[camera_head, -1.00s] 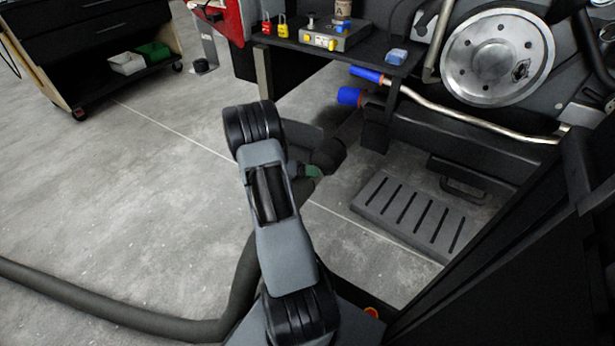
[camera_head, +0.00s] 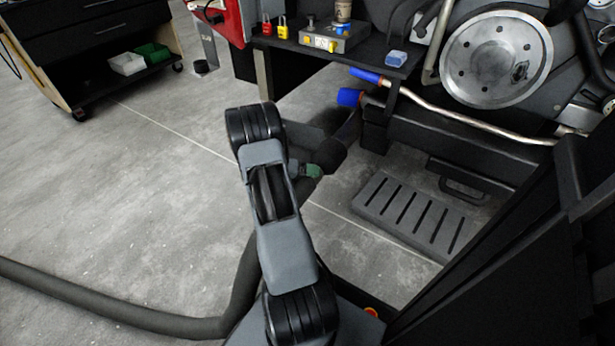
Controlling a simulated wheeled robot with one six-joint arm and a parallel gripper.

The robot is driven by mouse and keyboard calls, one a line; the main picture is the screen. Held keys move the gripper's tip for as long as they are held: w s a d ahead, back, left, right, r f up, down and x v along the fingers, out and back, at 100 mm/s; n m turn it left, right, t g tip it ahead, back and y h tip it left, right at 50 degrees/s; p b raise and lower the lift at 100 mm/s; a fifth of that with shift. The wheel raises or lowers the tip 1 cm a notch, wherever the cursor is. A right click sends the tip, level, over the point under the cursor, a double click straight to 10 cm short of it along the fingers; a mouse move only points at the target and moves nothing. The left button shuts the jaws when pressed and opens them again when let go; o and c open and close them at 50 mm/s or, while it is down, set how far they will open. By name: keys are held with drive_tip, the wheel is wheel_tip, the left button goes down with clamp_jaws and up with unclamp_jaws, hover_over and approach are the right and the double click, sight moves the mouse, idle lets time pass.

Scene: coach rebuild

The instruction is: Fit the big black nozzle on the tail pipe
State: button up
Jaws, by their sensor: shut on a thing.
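The big black nozzle (camera_head: 332,154) shows right of my arm's elbow, slanting up and to the right toward the bench. My gripper (camera_head: 312,171) is mostly hidden behind my arm; a green part shows at the nozzle's lower end, and it is shut on the nozzle. The bright metal tail pipe (camera_head: 470,122) runs leftward under the bench and ends in a blue tip (camera_head: 366,75) with an orange band. A second, thicker blue end with orange (camera_head: 349,97) lies just below it, above the nozzle's upper end. I cannot tell whether the nozzle touches either blue end.
A thick grey hose (camera_head: 120,310) lies on the floor and rises behind my arm. A small dark bench (camera_head: 375,62) holds a control box and padlocks. A slotted grey step (camera_head: 410,215) stands at right.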

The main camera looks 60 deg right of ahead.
sight(313, 161)
drive_tip(key=shift+d+r, duration=0.1)
drive_tip(key=shift+d, duration=0.55)
drive_tip(key=shift+p, duration=0.5)
drive_tip(key=shift+d, duration=0.15)
idle(0.5)
drive_tip(key=shift+d, duration=1.35)
drive_tip(key=shift+d, duration=0.15)
drive_tip(key=shift+d, duration=1.25)
drive_tip(key=shift+d+f+b, duration=0.15)
drive_tip(key=shift+d, duration=0.45)
drive_tip(key=shift+d+f+b, duration=0.15)
drive_tip(key=shift+d, duration=0.45)
